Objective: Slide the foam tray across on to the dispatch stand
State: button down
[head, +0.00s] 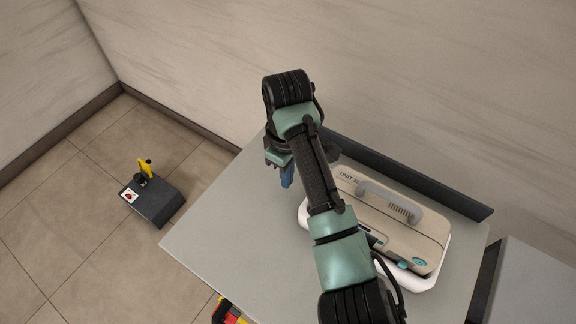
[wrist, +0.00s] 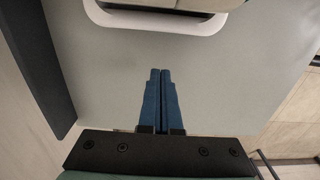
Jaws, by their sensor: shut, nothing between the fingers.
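The foam tray (head: 428,283) is white with rounded corners and lies on the grey table (head: 225,235). It carries a beige monitor unit (head: 375,200) with a grey handle. My gripper (head: 287,178) has blue fingers and is to the left of the tray, pointing down over bare table. The fingers are shut together and empty in the wrist view (wrist: 160,72), apart from the tray's near rim (wrist: 155,27). My arm hides part of the tray's front left side. A second grey surface (head: 538,285) at the lower right, likely the dispatch stand, lies across a dark gap from the table.
A dark raised rail (head: 410,177) runs along the table's back edge, behind the tray; it also shows in the wrist view (wrist: 52,60). A dark box with a yellow lever (head: 152,198) stands on the floor at left. The table's left part is bare.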

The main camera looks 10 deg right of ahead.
notch_tip(320, 180, down, 2)
jog(key=shift+f, duration=0.2)
jog(key=shift+s+d, duration=1.05)
jog(key=shift+d, duration=0.05)
jog(key=shift+s+d, duration=0.3)
jog(key=shift+s, duration=0.05)
